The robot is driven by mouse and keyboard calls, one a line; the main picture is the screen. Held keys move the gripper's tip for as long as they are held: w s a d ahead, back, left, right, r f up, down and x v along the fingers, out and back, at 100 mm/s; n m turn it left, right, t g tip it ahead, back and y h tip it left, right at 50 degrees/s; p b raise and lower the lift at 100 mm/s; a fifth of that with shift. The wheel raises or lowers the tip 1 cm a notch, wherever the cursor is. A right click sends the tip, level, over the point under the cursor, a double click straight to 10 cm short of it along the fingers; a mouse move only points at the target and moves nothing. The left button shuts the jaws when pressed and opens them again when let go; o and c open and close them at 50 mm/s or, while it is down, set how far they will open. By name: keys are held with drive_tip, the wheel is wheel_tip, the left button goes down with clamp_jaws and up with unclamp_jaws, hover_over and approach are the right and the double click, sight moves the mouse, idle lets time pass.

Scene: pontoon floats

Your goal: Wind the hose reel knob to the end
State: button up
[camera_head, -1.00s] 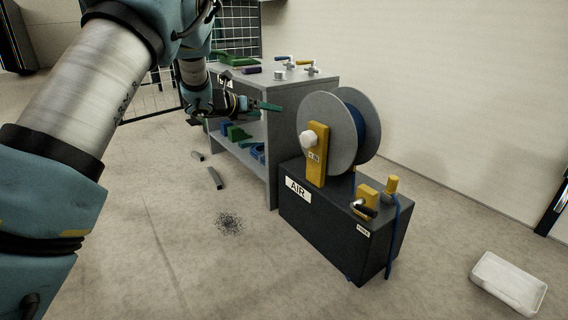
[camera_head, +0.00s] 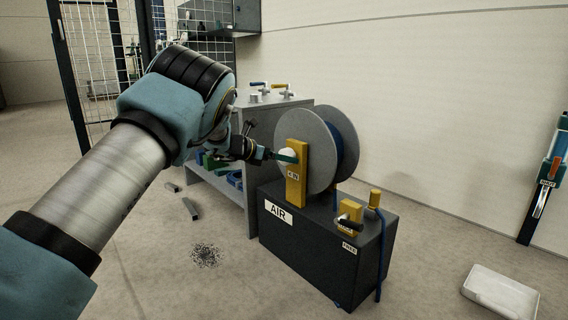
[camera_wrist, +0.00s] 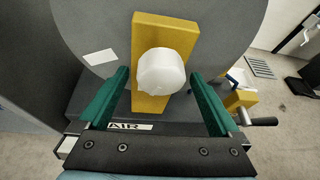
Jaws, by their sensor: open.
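The hose reel (camera_head: 322,150) has grey discs with blue hose between them and stands on a dark box labelled AIR (camera_head: 318,235). Its white knob (camera_head: 287,155) sits on a yellow upright plate (camera_head: 296,183). In the wrist view the knob (camera_wrist: 161,71) shows in front of the yellow plate (camera_wrist: 150,103), near the middle. My gripper (camera_wrist: 161,85) is open, with one green finger on either side of the knob and visible gaps to it. In the head view my gripper (camera_head: 284,157) is at the knob and partly covers it.
A yellow block with a black crank handle (camera_head: 349,215) and a label stands on the box's right end. A grey bench (camera_head: 232,190) is behind my arm. A white tray (camera_head: 500,293) lies on the floor at right. Dark specks (camera_head: 205,255) mark the floor at left.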

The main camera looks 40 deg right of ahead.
drive_tip(key=shift+s+d+f, duration=0.1)
drive_tip(key=shift+d+f, duration=0.1)
drive_tip(key=shift+d, duration=0.4)
drive_tip(key=c, duration=1.4)
drive_tip(key=shift+r+p, duration=0.1)
drive_tip(key=shift+p, duration=0.3)
